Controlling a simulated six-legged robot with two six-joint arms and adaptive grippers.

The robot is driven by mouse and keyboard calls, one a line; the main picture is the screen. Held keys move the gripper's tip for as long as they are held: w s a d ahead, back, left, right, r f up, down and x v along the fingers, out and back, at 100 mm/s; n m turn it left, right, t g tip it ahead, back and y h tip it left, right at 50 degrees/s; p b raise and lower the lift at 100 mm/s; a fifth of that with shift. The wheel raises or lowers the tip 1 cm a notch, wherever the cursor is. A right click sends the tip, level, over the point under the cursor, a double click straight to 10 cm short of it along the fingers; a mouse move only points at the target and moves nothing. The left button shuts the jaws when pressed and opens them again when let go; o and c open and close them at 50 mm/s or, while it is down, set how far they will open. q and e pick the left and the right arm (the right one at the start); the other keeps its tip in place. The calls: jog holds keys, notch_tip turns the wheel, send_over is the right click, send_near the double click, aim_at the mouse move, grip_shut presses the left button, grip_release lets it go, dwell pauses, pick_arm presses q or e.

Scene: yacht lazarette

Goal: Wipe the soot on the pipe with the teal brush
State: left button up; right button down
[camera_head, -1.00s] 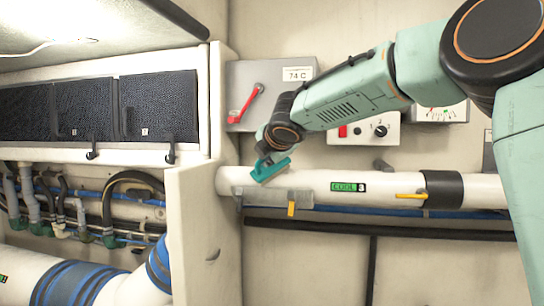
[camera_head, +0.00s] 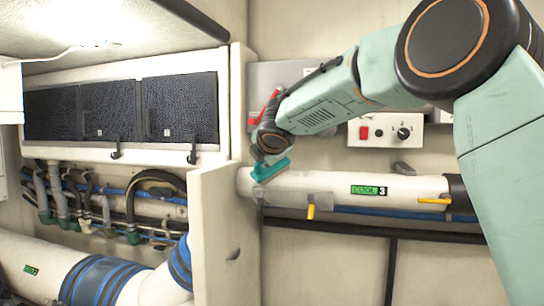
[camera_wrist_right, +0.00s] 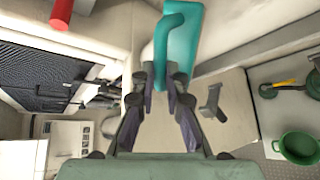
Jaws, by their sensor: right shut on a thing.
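The white pipe (camera_head: 420,188) runs across the right half of the head view, with a green "COOL 3" label. A faint greyish patch (camera_head: 292,187) lies near its left end; I cannot tell whether it is soot or part of the bracket. My right gripper (camera_head: 268,153) is shut on the teal brush (camera_head: 268,171), which is tilted at the top of the pipe near its left end. Contact with the pipe is not clear. In the right wrist view, the fingers (camera_wrist_right: 160,88) grip the curved handle of the brush (camera_wrist_right: 186,38). My left gripper is not in view.
A panel edge (camera_head: 213,235) stands just left of the pipe end. A grey box with a red lever (camera_head: 265,103) and a switch box (camera_head: 385,132) are on the wall above. A yellow valve handle (camera_head: 311,212) hangs below the pipe. A green pot (camera_wrist_right: 298,147) shows in the wrist view.

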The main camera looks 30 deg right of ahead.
jog(key=shift+w+a, duration=0.4)
jog(key=shift+w, duration=0.05)
jog(key=shift+s+a+r+p, duration=0.45)
jog(key=shift+r, duration=0.3)
jog(key=shift+s+a+r+p, duration=0.4)
jog(key=shift+s+r, duration=0.05)
jog(key=shift+r, duration=0.35)
jog(key=shift+s+a+r+p, duration=0.45)
jog(key=shift+r, duration=0.3)
jog(key=shift+a, duration=0.1)
